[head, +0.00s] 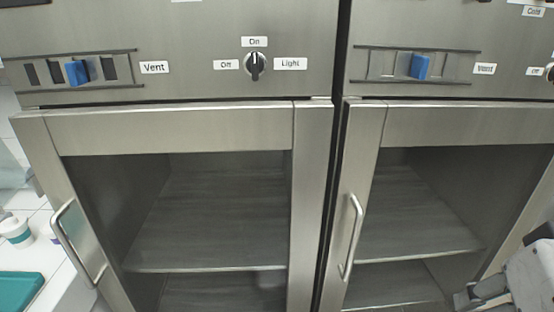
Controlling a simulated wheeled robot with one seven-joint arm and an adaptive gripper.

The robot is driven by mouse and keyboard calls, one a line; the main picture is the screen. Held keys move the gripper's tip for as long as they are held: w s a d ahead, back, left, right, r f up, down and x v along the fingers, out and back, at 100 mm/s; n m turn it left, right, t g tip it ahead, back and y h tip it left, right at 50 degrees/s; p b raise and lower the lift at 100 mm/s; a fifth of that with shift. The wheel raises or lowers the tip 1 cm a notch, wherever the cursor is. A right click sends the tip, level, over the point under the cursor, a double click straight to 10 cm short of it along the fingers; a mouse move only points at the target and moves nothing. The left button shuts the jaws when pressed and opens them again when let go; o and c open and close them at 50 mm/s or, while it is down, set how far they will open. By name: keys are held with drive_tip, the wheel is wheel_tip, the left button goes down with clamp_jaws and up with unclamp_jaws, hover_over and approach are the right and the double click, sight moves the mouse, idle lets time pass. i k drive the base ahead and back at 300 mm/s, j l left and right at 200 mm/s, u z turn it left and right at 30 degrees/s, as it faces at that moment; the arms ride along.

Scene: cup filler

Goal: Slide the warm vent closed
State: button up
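The left cabinet has a vent (43,72) at the upper left, with dark slots showing and a blue slider knob (78,73) near its middle. The right cabinet has a similar vent (390,64) with grey slots and a blue knob (420,66). A "Cold" label (534,12) sits above the right cabinet's controls; the left cabinet's top labels are cut off, so I cannot read "warm" there. My gripper (470,297) is at the lower right, partly out of frame, in front of the right cabinet and far from both knobs. Its finger opening is unclear.
Both cabinet doors have glass and metal handles, the left handle (76,243) and the right handle (351,238). A dark on/off light knob (255,66) is on the left panel. A teal tray (18,290) and a white-and-teal cup (15,231) are at the far left.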

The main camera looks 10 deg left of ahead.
sight(74, 75)
drive_tip(key=u, duration=1.45)
